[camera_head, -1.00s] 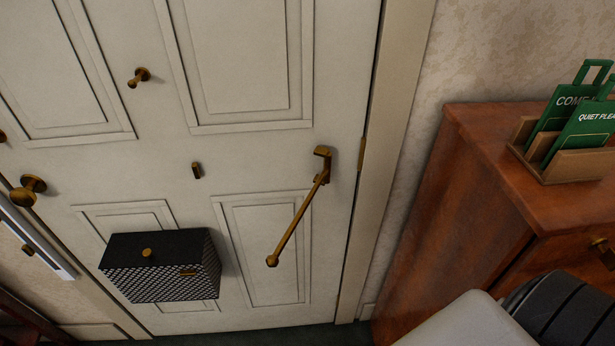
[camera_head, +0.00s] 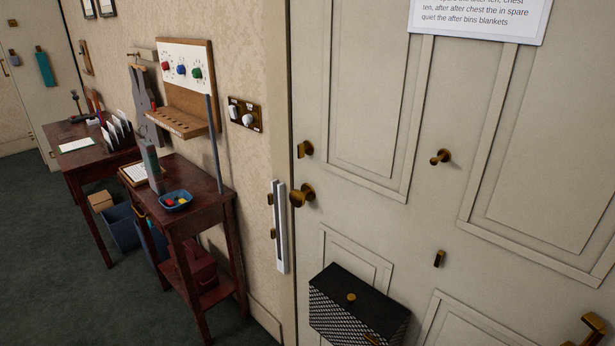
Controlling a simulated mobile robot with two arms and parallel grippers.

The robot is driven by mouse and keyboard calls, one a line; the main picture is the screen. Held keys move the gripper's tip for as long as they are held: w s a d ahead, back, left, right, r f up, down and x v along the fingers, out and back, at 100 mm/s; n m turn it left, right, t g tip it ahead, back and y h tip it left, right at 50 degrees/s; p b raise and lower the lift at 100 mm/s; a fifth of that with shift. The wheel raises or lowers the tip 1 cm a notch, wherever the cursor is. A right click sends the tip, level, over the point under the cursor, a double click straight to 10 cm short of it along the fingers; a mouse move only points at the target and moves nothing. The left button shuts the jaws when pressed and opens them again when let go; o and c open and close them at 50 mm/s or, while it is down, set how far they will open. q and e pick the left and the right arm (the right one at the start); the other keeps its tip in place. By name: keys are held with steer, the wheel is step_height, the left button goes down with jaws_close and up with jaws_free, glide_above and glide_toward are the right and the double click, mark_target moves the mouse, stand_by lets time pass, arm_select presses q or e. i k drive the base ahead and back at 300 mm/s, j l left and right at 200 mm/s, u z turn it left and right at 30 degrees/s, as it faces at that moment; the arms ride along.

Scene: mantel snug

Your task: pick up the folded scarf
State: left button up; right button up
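I cannot make out a folded scarf in the current head view. A teal strip of cloth or a tag (camera_head: 43,69) hangs on the far door at the upper left; it is too small to tell what it is. Neither of my grippers is in view.
A white door (camera_head: 400,215) with brass knobs and a black patterned box (camera_head: 358,312) fills the right. A small dark red table (camera_head: 222,196) holds a blue tray (camera_head: 176,201). A desk (camera_head: 62,137) stands beyond, with blue bins (camera_head: 122,230) near it. Green floor (camera_head: 60,270) is clear at left.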

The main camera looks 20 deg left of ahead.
mark_target(149, 152)
steer(key=u, duration=1.6)
steer(key=z, duration=0.5)
steer(key=l+z, duration=0.15)
steer(key=z, duration=0.8)
steer(key=l+z, duration=0.15)
steer(key=z, duration=0.8)
steer(key=u, duration=2.5)
steer(key=i+j+z, duration=0.2)
steer(key=i, duration=0.2)
steer(key=i+j+z, duration=0.1)
steer(key=i+z, duration=0.15)
steer(key=i, duration=0.2)
steer(key=i+j+z, duration=0.2)
steer(key=i+j, duration=0.05)
steer(key=i, duration=0.1)
